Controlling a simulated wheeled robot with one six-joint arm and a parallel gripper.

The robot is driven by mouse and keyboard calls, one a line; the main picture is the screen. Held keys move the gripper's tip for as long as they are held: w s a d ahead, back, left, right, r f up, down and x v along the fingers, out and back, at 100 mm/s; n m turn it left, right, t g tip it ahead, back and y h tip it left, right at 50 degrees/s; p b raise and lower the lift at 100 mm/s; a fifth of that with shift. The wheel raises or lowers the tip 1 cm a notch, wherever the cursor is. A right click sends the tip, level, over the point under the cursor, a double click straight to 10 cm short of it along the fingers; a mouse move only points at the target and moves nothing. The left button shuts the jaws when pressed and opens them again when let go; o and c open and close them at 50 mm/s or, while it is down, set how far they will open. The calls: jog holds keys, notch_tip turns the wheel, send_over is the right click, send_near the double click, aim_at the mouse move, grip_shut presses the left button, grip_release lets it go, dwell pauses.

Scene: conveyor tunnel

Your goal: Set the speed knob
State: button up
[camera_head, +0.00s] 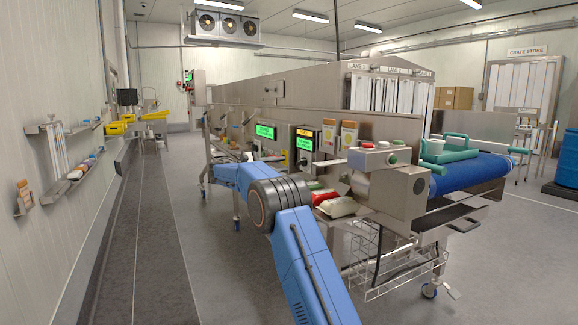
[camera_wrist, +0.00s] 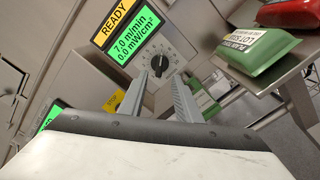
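The speed knob (camera_wrist: 159,63) is a dark round knob on a pale dial with marks around it, on the control panel below a green screen (camera_wrist: 128,45). The screen reads 7.0 m/min and 0.0 mW/cm², under a yellow READY strip (camera_wrist: 117,20). In the head view the panel's screen (camera_head: 304,143) shows on the machine's side. My gripper (camera_wrist: 158,77) is open and empty in the wrist view, its fingertips apart on either side just below the knob. I cannot tell whether they touch the panel. In the head view my arm hides the gripper.
A green block with a white label (camera_wrist: 258,48) and a red item (camera_wrist: 290,13) sit at the right in the wrist view. A second green screen (camera_head: 265,131) is left of the panel. A metal box with buttons (camera_head: 385,185) stands right. The left aisle floor (camera_head: 150,250) is clear.

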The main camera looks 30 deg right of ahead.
jog(key=a, duration=1)
jog(key=shift+s, duration=0.15)
jog(key=shift+a, duration=0.1)
